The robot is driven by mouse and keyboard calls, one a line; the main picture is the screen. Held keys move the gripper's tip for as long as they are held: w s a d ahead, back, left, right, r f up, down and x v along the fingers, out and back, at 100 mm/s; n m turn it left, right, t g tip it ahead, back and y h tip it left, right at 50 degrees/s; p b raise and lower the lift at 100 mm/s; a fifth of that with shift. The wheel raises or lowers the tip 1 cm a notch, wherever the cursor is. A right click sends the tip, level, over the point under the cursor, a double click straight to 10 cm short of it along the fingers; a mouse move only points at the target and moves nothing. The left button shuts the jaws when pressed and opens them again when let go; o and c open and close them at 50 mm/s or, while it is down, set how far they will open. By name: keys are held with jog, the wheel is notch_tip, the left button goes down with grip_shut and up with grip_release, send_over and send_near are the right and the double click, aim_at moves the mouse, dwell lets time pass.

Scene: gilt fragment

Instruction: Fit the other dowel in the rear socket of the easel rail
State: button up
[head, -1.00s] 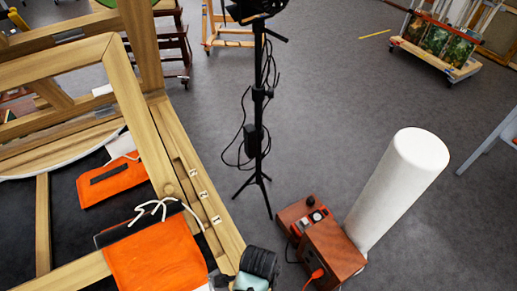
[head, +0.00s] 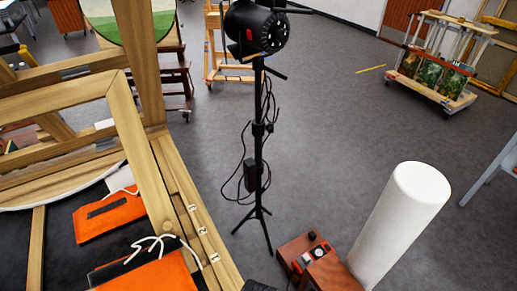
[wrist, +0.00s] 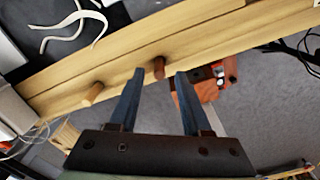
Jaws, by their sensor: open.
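The easel rail (head: 190,217) is a pale wooden bar with small white labels at the left in the head view. In the wrist view the wooden rail (wrist: 215,32) crosses the upper part. A dark brown dowel (wrist: 158,68) projects from the rail, at the gap between my fingertips. A lighter dowel (wrist: 92,94) projects from the rail to the left, apart from my gripper. My gripper (wrist: 159,76) is open, its two dark fingers pointing at the rail. I cannot tell how deep either dowel sits. My gripper is not visible in the head view.
A black lamp stand (head: 258,150) with hanging cables stands on the grey floor right of the easel. A red-brown box (head: 318,262) and a tall white cylinder (head: 400,220) are at lower right. Orange pouches (head: 108,217) and white cord lie on the left. Floor beyond is mostly clear.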

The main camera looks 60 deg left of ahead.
notch_tip(320, 180, up, 9)
jog(key=shift+b, duration=0.3)
jog(key=w+a+r+n+t+y, duration=0.1)
jog(key=w+r+n+t+y, duration=0.15)
jog(key=w+r+t, duration=0.9)
jog(key=w+d+r+t+y, duration=0.1)
jog(key=w+d+r, duration=0.1)
jog(key=w+r, duration=0.6)
jog(key=w+d+r, duration=0.2)
jog(key=w+r, duration=0.3)
jog(key=r, duration=0.5)
jog(key=d+r+n+t, duration=0.1)
jog(key=d+r+t, duration=0.3)
jog(key=r, duration=0.7)
jog(key=d+r+n+t, duration=0.2)
jog(key=d+r+t, duration=0.3)
jog(key=r, duration=0.7)
jog(key=s+d+r+t+h, duration=0.2)
jog(key=s+d+r+t, duration=0.1)
jog(key=s+r, duration=0.2)
jog(key=s+d+r+t+h, duration=0.2)
jog(key=s+r, duration=0.3)
jog(key=r, duration=0.3)
jog(key=shift+d+r+n+t, duration=0.35)
jog(key=shift+d+n+t, duration=0.1)
jog(key=shift+d, duration=0.2)
